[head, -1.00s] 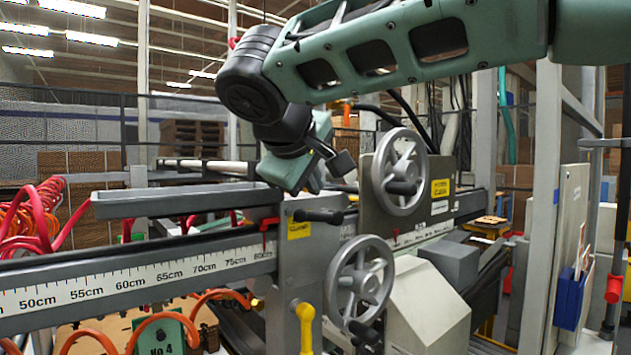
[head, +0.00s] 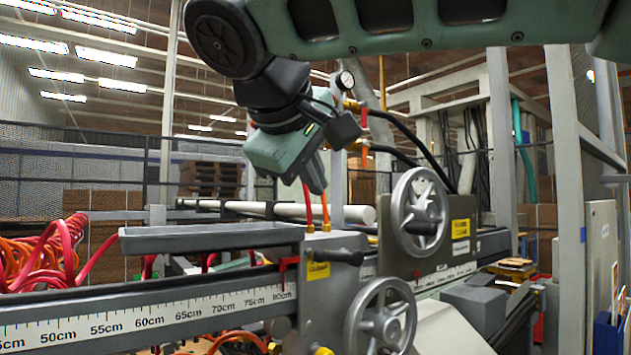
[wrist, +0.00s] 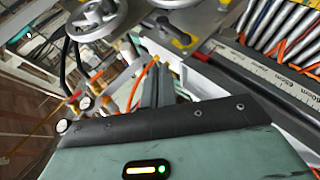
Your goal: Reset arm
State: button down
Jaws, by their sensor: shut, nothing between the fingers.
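My gripper (head: 316,188) is in the upper middle of the head view, fingers pointing down, above the ruler rail and close to the upper handwheel. Its fingers are together and hold nothing. In the wrist view the closed fingers (wrist: 155,88) point up the picture toward the machine. My green arm (head: 400,25) reaches across the top of the head view from the right.
The machine has an upper handwheel (head: 419,213), a lower handwheel (head: 381,318), a ruler rail (head: 170,314) and a grey tray (head: 210,238). Red coiled hoses (head: 45,260) lie at left. A grey post (head: 567,150) and a panel (head: 600,250) stand at right.

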jog(key=s+d+f+g+y, duration=0.1)
jog(key=s+d+f+g, duration=0.25)
jog(key=f, duration=0.65)
jog(key=s+d+f+n+g+y, duration=0.1)
jog(key=s+d+f+g, duration=0.1)
jog(key=s+f, duration=0.5)
jog(key=s+d+f+g+y, duration=0.1)
jog(key=s+d+f+g, duration=0.1)
jog(key=f, duration=1)
jog(key=s+d+f+m+g+y, duration=0.1)
jog(key=s+d+f+m+g, duration=0.2)
jog(key=s+d+f, duration=0.4)
notch_tip(320, 180, down, 3)
jog(key=shift+s+r, duration=0.1)
jog(key=shift+s, duration=1.15)
